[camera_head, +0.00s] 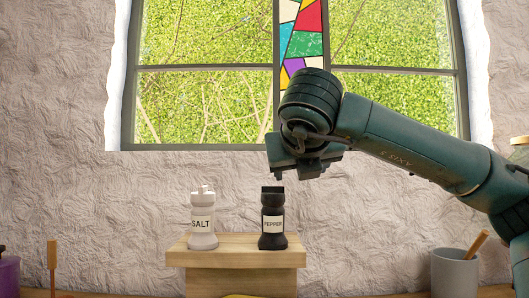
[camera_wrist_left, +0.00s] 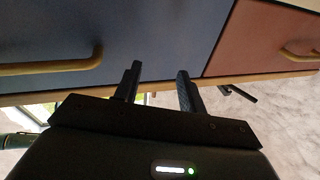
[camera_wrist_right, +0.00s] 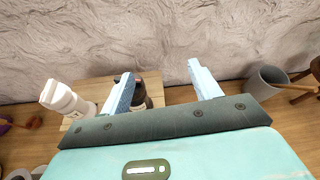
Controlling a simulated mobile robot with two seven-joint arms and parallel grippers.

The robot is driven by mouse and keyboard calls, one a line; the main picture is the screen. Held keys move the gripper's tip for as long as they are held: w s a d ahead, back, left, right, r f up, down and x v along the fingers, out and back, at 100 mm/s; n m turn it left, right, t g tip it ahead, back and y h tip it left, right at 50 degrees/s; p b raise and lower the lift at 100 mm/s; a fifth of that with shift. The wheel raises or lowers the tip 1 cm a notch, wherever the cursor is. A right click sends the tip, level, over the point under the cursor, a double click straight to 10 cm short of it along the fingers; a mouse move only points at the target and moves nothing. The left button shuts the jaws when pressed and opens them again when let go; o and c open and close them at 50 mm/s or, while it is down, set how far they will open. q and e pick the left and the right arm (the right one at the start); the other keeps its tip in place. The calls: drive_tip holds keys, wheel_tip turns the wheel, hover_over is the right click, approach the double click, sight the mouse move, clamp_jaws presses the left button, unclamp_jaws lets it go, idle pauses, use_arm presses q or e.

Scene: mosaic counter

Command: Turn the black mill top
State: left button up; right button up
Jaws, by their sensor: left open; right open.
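The black pepper mill (camera_head: 273,224) stands upright on a small wooden stand, its dark top (camera_head: 272,190) uncovered in the head view. The right wrist view shows the mill (camera_wrist_right: 139,92) partly hidden behind the left finger. My right gripper (camera_head: 294,174) is open and empty, above and slightly right of the mill, apart from it. Its two pale fingers (camera_wrist_right: 161,70) are spread wide in its own wrist view. My left gripper (camera_wrist_left: 159,68) is open and empty near blue and red cabinet fronts, outside the head view.
A white salt mill (camera_head: 203,226) stands left of the pepper mill on the wooden stand (camera_head: 236,258). A grey cup (camera_head: 454,271) with a wooden utensil stands at the right. A purple pot (camera_head: 9,275) is at the left edge. A rough wall and window lie behind.

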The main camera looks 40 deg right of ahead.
wheel_tip(320, 180, up, 2)
drive_tip(key=d+n+y+p, duration=0.1)
drive_tip(key=d+p, duration=0.1)
drive_tip(key=n+t+y+p, duration=0.85)
drive_tip(key=y+p, duration=0.65)
drive_tip(key=p, duration=0.7)
approach(265, 191)
drive_tip(key=shift+n+g, duration=0.75)
drive_tip(key=shift+n, duration=0.2)
drive_tip(key=p+x, duration=0.1)
drive_tip(key=x, duration=0.2)
drive_tip(key=p+x, duration=0.1)
drive_tip(key=x, duration=0.2)
drive_tip(key=d+r+p+x, duration=0.1)
drive_tip(key=x, duration=0.2)
drive_tip(key=shift+w+r, duration=0.1)
drive_tip(key=shift+w, duration=0.05)
use_arm(q)
drive_tip(key=s+a+r+n+g+y, duration=0.3)
drive_tip(key=s+a+r+g+y, duration=0.1)
drive_tip(key=g, duration=0.3)
drive_tip(key=shift+s+a+r+y, duration=0.2)
drive_tip(key=shift+s+r+y, duration=0.3)
drive_tip(key=shift+s+r, duration=0.1)
use_arm(e)
drive_tip(key=shift+w+a, duration=0.25)
drive_tip(key=shift+w, duration=0.45)
